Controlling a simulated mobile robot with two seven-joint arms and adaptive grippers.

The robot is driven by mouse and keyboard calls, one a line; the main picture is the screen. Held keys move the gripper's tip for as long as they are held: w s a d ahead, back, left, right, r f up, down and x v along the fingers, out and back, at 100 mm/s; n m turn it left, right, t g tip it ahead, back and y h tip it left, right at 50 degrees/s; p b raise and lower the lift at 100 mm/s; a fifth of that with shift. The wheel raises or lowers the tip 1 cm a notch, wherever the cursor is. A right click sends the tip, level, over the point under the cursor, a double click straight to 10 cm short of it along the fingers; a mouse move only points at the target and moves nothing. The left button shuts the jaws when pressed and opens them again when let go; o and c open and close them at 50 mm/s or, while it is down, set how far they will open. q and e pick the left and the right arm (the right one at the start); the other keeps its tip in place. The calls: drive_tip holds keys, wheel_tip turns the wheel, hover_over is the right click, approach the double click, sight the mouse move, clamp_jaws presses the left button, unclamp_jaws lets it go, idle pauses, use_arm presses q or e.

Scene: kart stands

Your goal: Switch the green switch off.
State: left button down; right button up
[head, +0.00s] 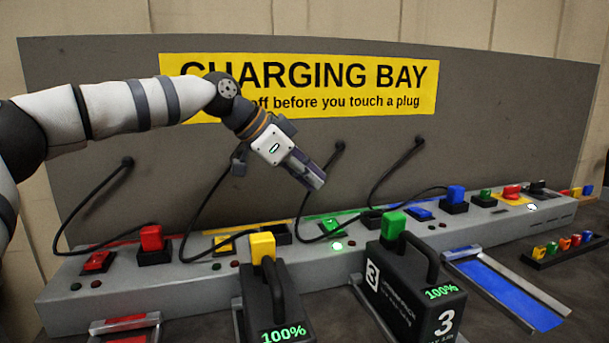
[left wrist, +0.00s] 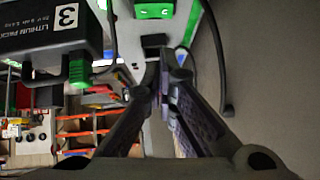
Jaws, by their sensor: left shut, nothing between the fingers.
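The green switch (head: 330,225) sits on the grey charging bench, with a lit green lamp (head: 337,246) just in front of it. It also shows at the top of the left wrist view (left wrist: 154,10). My left gripper (head: 318,184) is shut and empty. Its tips are in the air above the bench, behind and slightly above the green switch in the head view, apart from it. In the left wrist view its closed tips (left wrist: 164,75) are below a dark socket (left wrist: 153,41). My right gripper is not in view.
A black battery marked 3 (head: 415,300) with a green plug (head: 393,224) stands in front of the bench. Another battery (head: 277,305) with a yellow plug (head: 262,247) stands left of it. Black cables hang from the grey back panel (head: 480,140) near my arm.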

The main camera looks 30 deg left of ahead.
sight(332, 226)
use_arm(q)
drive_tip(key=x, duration=0.4)
drive_tip(key=shift+f+b, duration=0.3)
drive_tip(key=shift+f, duration=0.1)
drive_tip(key=f, duration=0.3)
drive_tip(key=shift+w, duration=0.3)
drive_tip(key=shift+f, duration=0.3)
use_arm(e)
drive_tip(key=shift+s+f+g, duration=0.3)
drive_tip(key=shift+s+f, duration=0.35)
use_arm(q)
drive_tip(key=shift+a, duration=0.1)
